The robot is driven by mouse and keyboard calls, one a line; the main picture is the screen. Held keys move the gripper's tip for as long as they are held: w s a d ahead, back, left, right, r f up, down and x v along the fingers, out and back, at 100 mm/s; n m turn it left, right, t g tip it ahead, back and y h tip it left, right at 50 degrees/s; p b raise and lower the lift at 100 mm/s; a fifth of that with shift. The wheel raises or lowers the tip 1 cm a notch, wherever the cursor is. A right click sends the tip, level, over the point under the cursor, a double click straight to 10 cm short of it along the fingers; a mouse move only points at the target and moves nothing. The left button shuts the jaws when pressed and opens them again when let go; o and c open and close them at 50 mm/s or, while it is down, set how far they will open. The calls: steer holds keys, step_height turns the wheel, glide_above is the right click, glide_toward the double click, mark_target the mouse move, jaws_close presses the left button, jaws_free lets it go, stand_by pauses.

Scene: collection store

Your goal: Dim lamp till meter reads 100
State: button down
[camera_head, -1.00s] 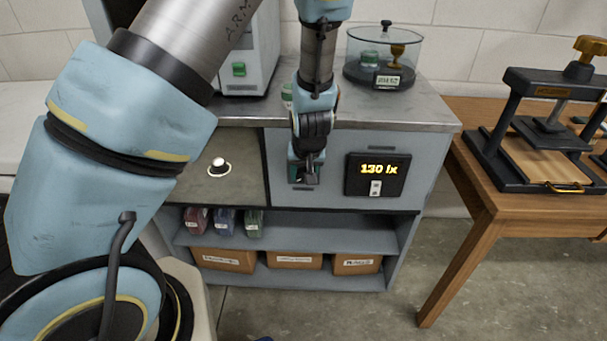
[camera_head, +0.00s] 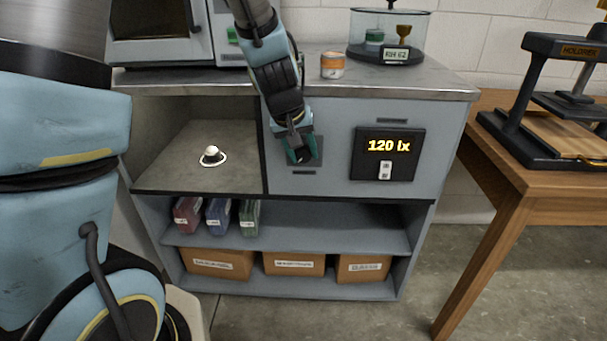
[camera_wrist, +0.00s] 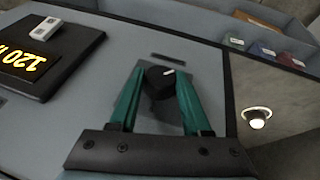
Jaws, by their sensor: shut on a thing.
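The meter (camera_head: 388,153) on the cabinet front has a black face and reads 120 lx in yellow. It also shows in the wrist view (camera_wrist: 46,52), turned on its side. A black round knob (camera_wrist: 161,82) with a white mark sits on a plate left of the meter. My gripper (camera_head: 302,156) is at the cabinet front, its green fingers shut on the knob (camera_wrist: 160,95). In the head view the gripper hides the knob. A small white lamp (camera_head: 212,154) stands in the open bay to the left; it also shows in the wrist view (camera_wrist: 257,121).
An orange-banded jar (camera_head: 333,65) and a round glass case (camera_head: 388,38) stand on the cabinet top. A wooden table (camera_head: 510,165) with a press (camera_head: 560,110) is at the right. Boxes (camera_head: 293,264) and colored binders (camera_head: 218,215) fill the lower shelves.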

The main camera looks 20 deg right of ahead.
steer(key=shift+w+a+f+n+g+h+b, duration=0.2)
steer(key=shift+h+b, duration=0.45)
steer(key=shift+b, duration=2.25)
steer(key=shift+s+a+f+n+g+h+b, duration=0.1)
steer(key=shift+f+n+g+h+b, duration=0.4)
steer(key=shift+b, duration=2.35)
steer(key=shift+w+a+r+m+g+h+b, duration=0.15)
steer(key=shift+h+b, duration=0.7)
steer(key=shift+b, duration=2.05)
steer(key=h+b, duration=0.1)
steer(key=b, duration=0.3)
steer(key=shift+g+h, duration=0.25)
steer(key=shift+h, duration=0.05)
steer(key=shift+r+n+h+b, duration=0.1)
steer(key=shift+n+h+b, duration=0.25)
steer(key=shift+b, duration=0.9)
steer(key=shift+r+h+b, duration=0.15)
steer(key=shift+h+b, duration=0.2)
steer(key=shift+b, duration=0.05)
steer(key=shift+c, duration=1.8)
jaws_free()
steer(key=p+v, duration=0.3)
steer(key=v, duration=0.7)
steer(key=shift+a+r, duration=0.3)
